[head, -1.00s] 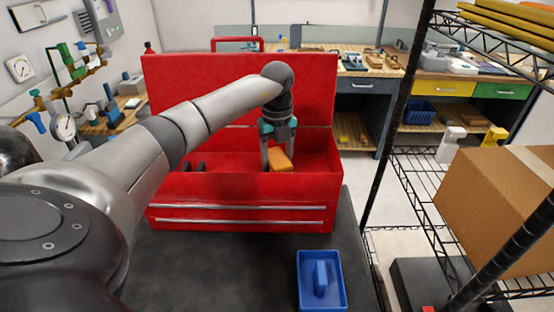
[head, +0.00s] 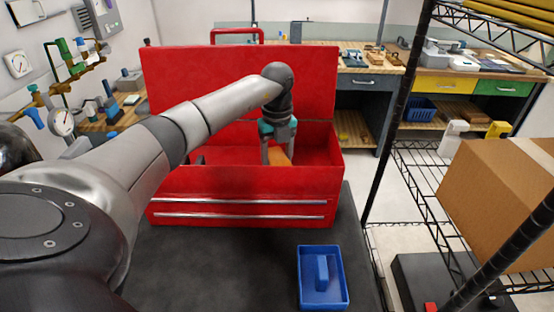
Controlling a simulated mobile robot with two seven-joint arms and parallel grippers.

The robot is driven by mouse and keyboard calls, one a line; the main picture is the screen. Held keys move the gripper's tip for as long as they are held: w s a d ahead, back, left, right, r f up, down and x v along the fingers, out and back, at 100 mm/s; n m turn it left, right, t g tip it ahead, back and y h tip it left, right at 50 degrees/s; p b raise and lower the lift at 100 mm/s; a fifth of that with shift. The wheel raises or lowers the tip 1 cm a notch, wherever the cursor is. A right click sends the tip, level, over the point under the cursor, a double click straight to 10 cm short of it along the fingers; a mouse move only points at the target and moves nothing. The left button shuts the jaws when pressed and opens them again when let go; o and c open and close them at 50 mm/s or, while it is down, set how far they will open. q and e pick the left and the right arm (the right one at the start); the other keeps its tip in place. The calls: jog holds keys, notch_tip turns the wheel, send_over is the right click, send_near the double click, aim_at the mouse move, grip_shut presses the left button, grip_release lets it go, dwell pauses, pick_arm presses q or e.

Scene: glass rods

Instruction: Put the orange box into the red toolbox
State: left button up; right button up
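The red toolbox (head: 240,190) stands on the dark table with its lid raised at the back. My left gripper (head: 279,158) reaches down into the right part of its open top compartment. The orange box (head: 280,157) is at the gripper's fingers, inside the compartment, with its lower part hidden behind the toolbox's front wall. The fingers appear to be around the box, but their tips are hidden. My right gripper is not in view.
A blue tray (head: 305,299) with a blue object inside sits on the table in front of the toolbox. A wire shelf with a cardboard box (head: 500,200) stands at the right. The dark tabletop (head: 225,265) left of the tray is clear.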

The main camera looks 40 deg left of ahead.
aim_at(277, 157)
pick_arm(q)
jog(key=shift+f, duration=0.2)
jog(key=o, duration=1.5)
jog(key=shift+o, duration=0.2)
notch_tip(277, 157, up, 15)
